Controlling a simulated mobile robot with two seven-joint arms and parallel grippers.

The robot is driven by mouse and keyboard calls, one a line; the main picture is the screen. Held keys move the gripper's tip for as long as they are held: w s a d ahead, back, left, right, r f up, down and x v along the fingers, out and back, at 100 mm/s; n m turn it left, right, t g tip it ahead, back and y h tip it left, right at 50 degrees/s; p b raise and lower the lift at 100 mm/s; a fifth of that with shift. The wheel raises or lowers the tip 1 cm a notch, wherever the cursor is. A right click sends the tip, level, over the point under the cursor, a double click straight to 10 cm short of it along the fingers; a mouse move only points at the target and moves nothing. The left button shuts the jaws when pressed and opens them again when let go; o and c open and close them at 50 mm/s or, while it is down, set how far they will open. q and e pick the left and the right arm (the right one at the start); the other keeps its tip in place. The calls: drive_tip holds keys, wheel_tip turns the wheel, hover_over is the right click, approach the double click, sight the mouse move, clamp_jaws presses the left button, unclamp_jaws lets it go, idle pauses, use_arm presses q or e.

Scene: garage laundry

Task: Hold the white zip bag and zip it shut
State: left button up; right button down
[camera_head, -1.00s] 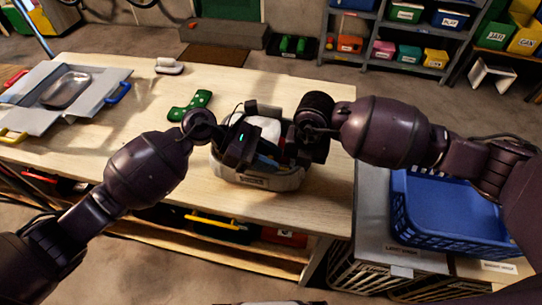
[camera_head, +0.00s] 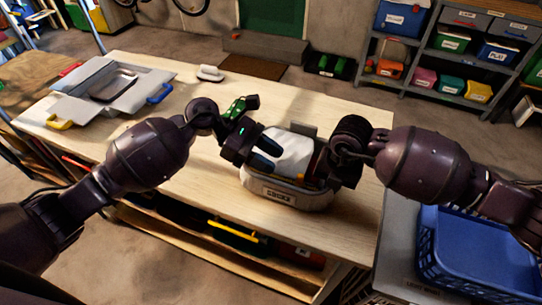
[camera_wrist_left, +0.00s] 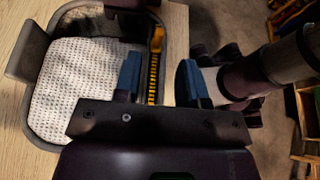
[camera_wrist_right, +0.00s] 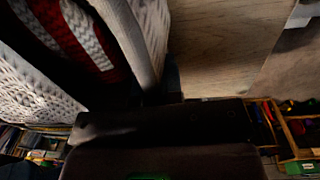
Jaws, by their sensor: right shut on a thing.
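The white zip bag (camera_head: 310,200) stands open on the table, a pale grey, box-like bag with a label on its front. A white knitted piece (camera_wrist_left: 80,85) lies inside it, and a yellow toothed strip (camera_wrist_left: 154,70) runs along one side in the left wrist view. My left gripper (camera_head: 264,150) is at the bag's left rim; its blue fingers (camera_wrist_left: 160,80) are apart with nothing clamped. My right gripper (camera_head: 340,165) is shut at the bag's right side, where a grey wall (camera_wrist_right: 125,40) reaches its jaws; the exact grip is dark. Red and white knitwear (camera_wrist_right: 80,40) shows inside.
An open grey case (camera_head: 75,108) with a metal tray is at the table's left, and an iron-like object (camera_head: 210,74) at the back. A blue basket (camera_head: 480,250) stands right of the table.

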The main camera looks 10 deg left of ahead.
use_arm(q)
drive_tip(key=shift+a, duration=0.25)
drive_tip(key=shift+c, duration=1.1)
drive_tip(key=shift+h, duration=0.5)
drive_tip(key=a, duration=0.3)
drive_tip(key=w+a, duration=0.1)
drive_tip(key=a, duration=0.1)
drive_tip(key=w+a, duration=0.1)
drive_tip(key=a, duration=0.2)
drive_tip(key=shift+w+a, duration=0.1)
drive_tip(key=shift+a, duration=0.2)
clamp_jaws()
approach(302, 176)
drive_tip(key=d+f, duration=0.1)
drive_tip(key=d, duration=0.1)
drive_tip(key=s+d+f, duration=0.1)
drive_tip(key=d+f, duration=0.1)
drive_tip(key=shift+s+d, duration=0.1)
drive_tip(key=shift+d, duration=0.1)
drive_tip(key=shift+s+d, duration=0.1)
drive_tip(key=shift+d, duration=0.5)
drive_tip(key=shift+s+d, duration=0.2)
drive_tip(key=shift+d, duration=0.5)
drive_tip(key=shift+s+d, duration=0.2)
drive_tip(key=shift+d, duration=0.5)
drive_tip(key=shift+s+d, duration=0.2)
drive_tip(key=shift+d, duration=0.5)
use_arm(e)
drive_tip(key=shift+a, duration=0.1)
